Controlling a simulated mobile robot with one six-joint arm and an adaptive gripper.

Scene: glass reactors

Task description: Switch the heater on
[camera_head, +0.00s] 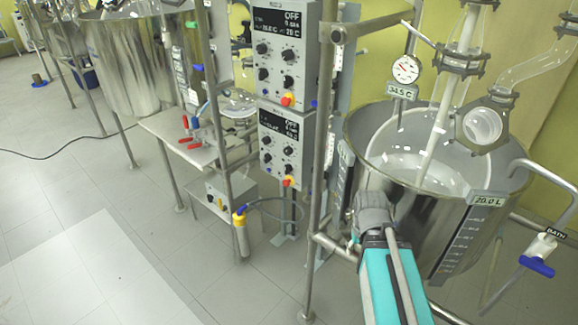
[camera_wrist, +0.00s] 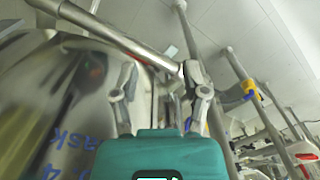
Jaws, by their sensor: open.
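Two grey control boxes are stacked on a steel post in the head view. The upper box (camera_head: 281,50) and the lower box (camera_head: 284,143) each have a dark display reading OFF, black knobs and a red-and-yellow button at the bottom. Their labels are too small to tell which is the heater. My gripper (camera_head: 372,203) is to the right of and below the lower box, apart from it, in front of the steel bath. In the wrist view my gripper (camera_wrist: 160,70) is open with nothing between its fingers. No control box is clear there.
A steel bath (camera_head: 436,263) with glassware stands at right, behind steel posts (camera_head: 322,120) and rails. A dial thermometer (camera_head: 406,69) hangs above it. A small box (camera_head: 231,196) and a yellow-topped cylinder (camera_head: 241,234) are at lower middle.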

